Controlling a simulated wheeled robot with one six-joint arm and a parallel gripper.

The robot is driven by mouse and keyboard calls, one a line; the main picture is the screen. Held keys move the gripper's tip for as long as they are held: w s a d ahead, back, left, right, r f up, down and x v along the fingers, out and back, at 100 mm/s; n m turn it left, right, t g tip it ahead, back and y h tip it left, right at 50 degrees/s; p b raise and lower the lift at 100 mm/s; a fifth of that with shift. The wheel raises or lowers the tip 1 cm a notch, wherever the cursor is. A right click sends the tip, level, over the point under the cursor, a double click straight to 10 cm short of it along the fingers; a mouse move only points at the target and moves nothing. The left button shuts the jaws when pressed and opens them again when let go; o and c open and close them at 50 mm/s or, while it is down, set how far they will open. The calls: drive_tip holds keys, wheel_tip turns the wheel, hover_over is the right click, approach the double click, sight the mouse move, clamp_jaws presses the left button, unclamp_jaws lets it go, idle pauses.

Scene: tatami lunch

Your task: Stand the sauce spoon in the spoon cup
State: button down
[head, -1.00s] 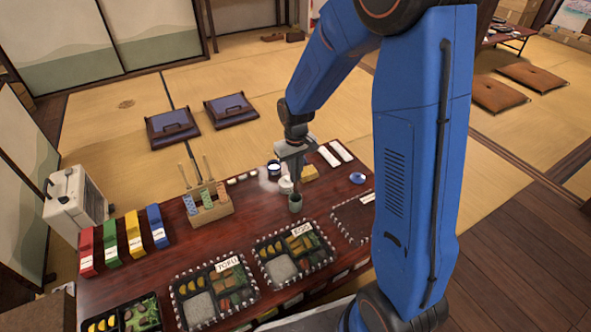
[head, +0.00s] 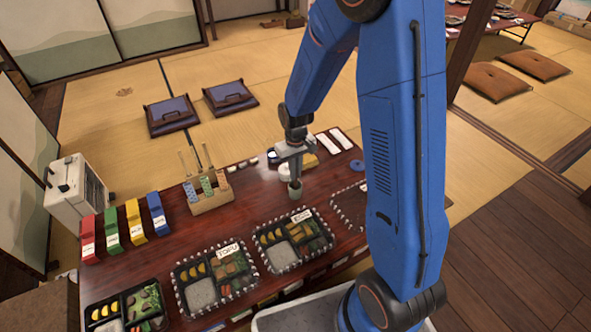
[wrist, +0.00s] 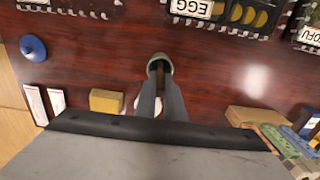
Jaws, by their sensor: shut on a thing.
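My gripper (head: 295,181) points down at the small grey-green spoon cup (head: 296,191), on the dark red table in front of the lunch boxes. In the wrist view my gripper (wrist: 160,78) has its fingers close together at the mouth of the spoon cup (wrist: 157,57). It is shut on a thin brownish piece, which I take to be the sauce spoon (wrist: 160,68). Most of the spoon is hidden by the fingers and cup wall, so I cannot tell how deep it sits. The cup looks upright.
The egg box (head: 270,262) and tofu box (head: 185,292) stand nearby. A wooden rack (head: 212,203) is to the left, and a yellow block (wrist: 107,101) and blue lid-like item (wrist: 33,47) are close by.

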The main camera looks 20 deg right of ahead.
drive_tip(key=shift+f, duration=0.1)
drive_tip(key=c, duration=1.8)
unclamp_jaws()
drive_tip(key=shift+o, duration=0.2)
wheel_tip(320, 180, up, 17)
drive_tip(key=shift+r, duration=0.2)
